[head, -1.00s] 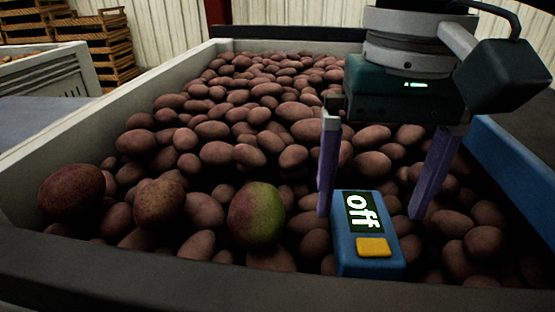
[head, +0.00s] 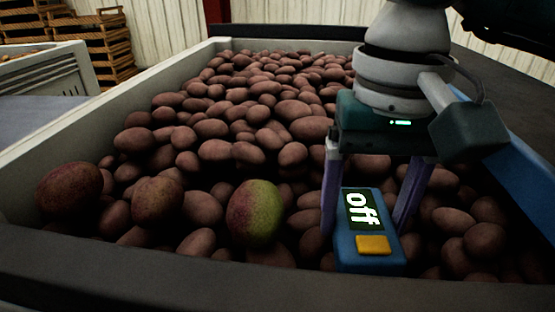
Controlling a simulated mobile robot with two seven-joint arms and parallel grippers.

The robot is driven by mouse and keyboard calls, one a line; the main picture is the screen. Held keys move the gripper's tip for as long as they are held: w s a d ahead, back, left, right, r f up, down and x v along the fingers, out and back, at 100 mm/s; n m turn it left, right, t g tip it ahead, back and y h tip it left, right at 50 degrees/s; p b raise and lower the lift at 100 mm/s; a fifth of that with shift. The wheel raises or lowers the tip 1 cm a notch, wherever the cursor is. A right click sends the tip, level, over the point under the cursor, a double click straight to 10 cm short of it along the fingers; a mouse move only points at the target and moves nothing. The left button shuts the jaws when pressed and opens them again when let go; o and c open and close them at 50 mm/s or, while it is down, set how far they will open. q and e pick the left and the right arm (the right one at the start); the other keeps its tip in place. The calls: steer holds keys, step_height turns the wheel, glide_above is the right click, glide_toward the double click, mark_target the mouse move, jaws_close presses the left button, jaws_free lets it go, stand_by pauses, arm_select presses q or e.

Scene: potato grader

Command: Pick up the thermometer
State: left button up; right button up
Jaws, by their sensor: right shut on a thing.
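The thermometer (head: 372,254) is a blue box-shaped device with a dark screen reading "off" and a yellow button. It is in the head view at the lower right, on the potatoes near the bin's front edge. My right gripper (head: 366,222) comes down from above with its two purple fingers on either side of the thermometer, shut on it. The lower part of the thermometer is hidden behind the bin's front rim or among the potatoes. My left gripper is not in view.
The bin (head: 110,108) is full of reddish-brown potatoes (head: 215,150). A green-and-red mango-like piece (head: 254,214) lies left of the thermometer. The dark front rim (head: 200,279) runs along the near side. A blue panel (head: 525,175) stands at right. Wooden crates (head: 95,45) are at back left.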

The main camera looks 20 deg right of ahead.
steer(key=c, duration=0.4)
steer(key=shift+r, duration=0.15)
